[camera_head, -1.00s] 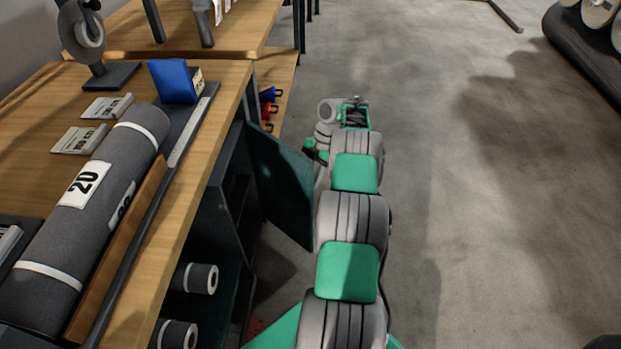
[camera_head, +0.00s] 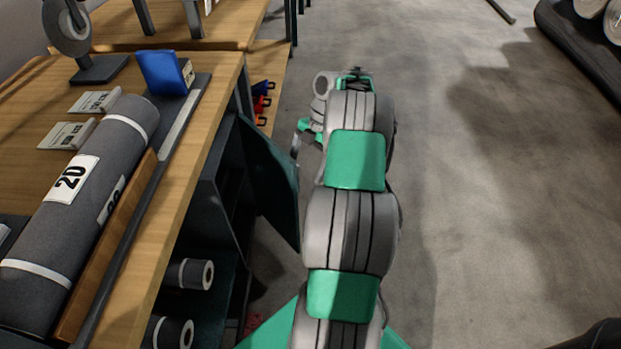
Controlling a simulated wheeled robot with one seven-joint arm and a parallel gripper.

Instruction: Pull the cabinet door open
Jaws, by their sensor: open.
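The cabinet door (camera_head: 268,182) is a dark teal panel under the workbench. It stands ajar, swung out from the dark cabinet (camera_head: 210,215), whose open front shows to the left of the door. My gripper (camera_head: 298,142) is at the far end of my grey and green arm, close to the door's outer upper edge on its right side. It is open. My arm hides most of it, and I cannot tell whether a finger touches the door. No handle shows on the door.
The wooden workbench (camera_head: 188,200) on the left carries a large grey roll (camera_head: 95,190) and a blue box (camera_head: 163,72). Smaller rolls (camera_head: 190,273) lie inside the cabinet. The concrete floor (camera_head: 460,200) to the right is clear, with a dark rack of rolls at the far right.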

